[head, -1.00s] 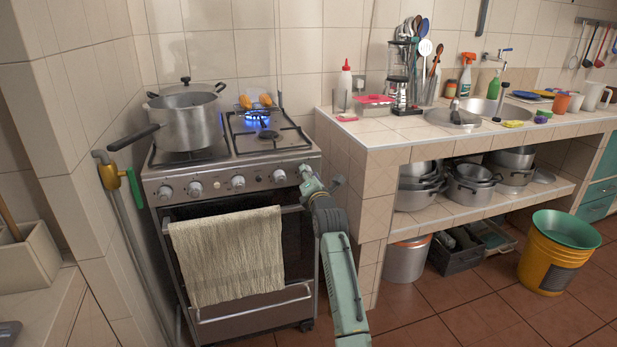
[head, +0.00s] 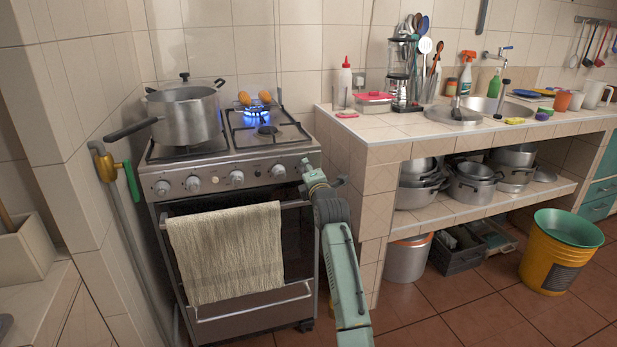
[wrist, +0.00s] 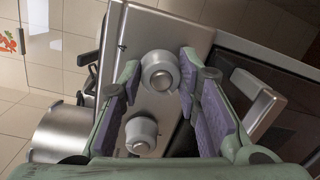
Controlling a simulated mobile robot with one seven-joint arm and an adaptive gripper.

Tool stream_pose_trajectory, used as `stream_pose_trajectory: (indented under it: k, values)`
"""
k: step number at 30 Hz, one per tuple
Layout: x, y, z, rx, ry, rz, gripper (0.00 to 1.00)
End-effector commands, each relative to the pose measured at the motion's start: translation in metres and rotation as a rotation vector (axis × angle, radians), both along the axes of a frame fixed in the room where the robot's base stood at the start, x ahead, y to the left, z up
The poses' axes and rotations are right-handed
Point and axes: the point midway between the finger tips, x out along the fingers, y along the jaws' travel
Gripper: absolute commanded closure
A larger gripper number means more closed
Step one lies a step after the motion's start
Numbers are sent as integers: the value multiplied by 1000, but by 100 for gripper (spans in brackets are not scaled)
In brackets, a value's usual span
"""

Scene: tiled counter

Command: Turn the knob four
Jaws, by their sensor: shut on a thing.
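The stove (head: 232,173) has a row of silver knobs on its front panel. My gripper (head: 306,170) is at the right end of that row and covers the knob there. In the wrist view, a round silver knob (wrist: 160,72) sits between the purple pads of my gripper (wrist: 157,85), which are closed around it; the exact contact is hard to see. The neighbouring knob (wrist: 140,135) lies lower in that view, outside the fingertips. Other knobs (head: 278,171) run to the left. A blue flame (head: 257,110) burns at the back right burner.
A steel pot (head: 187,116) stands on the left burners. The tiled counter (head: 375,137) adjoins the stove's right side. Open floor lies in front at the right.

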Motion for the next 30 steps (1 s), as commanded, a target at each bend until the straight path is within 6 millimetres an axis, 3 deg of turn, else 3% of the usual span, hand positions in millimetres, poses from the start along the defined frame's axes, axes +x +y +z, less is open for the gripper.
stream_pose_trajectory:
  k: [30]
  values:
    - [1,0,-2,921,300,2,97]
